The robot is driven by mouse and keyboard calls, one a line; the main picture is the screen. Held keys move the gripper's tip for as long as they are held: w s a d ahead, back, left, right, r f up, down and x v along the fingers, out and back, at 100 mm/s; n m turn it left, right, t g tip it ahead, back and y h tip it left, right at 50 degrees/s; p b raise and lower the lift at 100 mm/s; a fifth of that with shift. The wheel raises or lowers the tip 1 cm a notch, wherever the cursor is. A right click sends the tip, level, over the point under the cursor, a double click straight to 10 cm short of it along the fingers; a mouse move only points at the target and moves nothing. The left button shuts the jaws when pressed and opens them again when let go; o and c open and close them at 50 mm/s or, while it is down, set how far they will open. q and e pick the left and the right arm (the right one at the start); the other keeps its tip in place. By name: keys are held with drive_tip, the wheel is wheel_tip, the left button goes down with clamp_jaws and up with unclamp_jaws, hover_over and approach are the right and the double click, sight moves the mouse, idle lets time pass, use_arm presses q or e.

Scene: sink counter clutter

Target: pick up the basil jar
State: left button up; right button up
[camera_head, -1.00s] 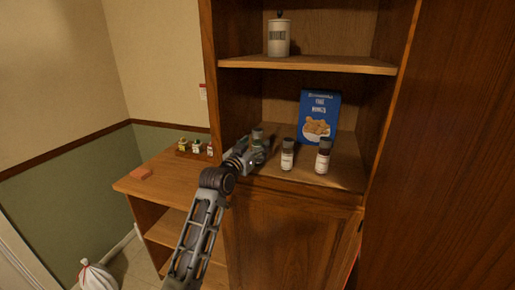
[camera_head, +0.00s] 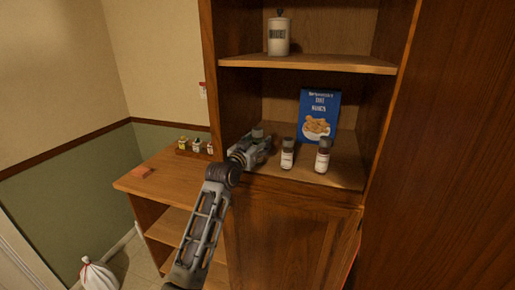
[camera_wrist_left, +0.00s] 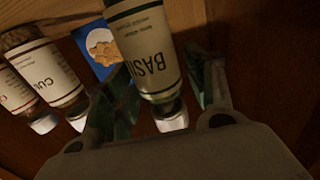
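The basil jar (camera_wrist_left: 150,50) fills the upper middle of the left wrist view, its white label reading "BASI". It stands between the two fingers of my left gripper (camera_wrist_left: 165,88). The left finger overlaps the jar's edge; a gap shows between jar and right finger, so the gripper looks open around it. In the head view my left gripper (camera_head: 262,147) is at the left of the cabinet's lower shelf. Only the jar's top (camera_head: 257,131) shows there; the gripper hides the rest. My right gripper is not in view.
Two similar jars, one (camera_head: 287,154) and another (camera_head: 323,156), stand just right of the gripper. A blue box (camera_head: 319,116) stands behind them. The cabinet side wall (camera_head: 229,112) is close on the left. An upper shelf (camera_head: 308,64) holds a white canister (camera_head: 278,36).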

sight(257, 128)
use_arm(q)
drive_tip(key=c, duration=0.9)
drive_tip(key=shift+r, duration=0.2)
drive_tip(key=shift+r+b, duration=0.45)
drive_tip(key=shift+r, duration=4.4)
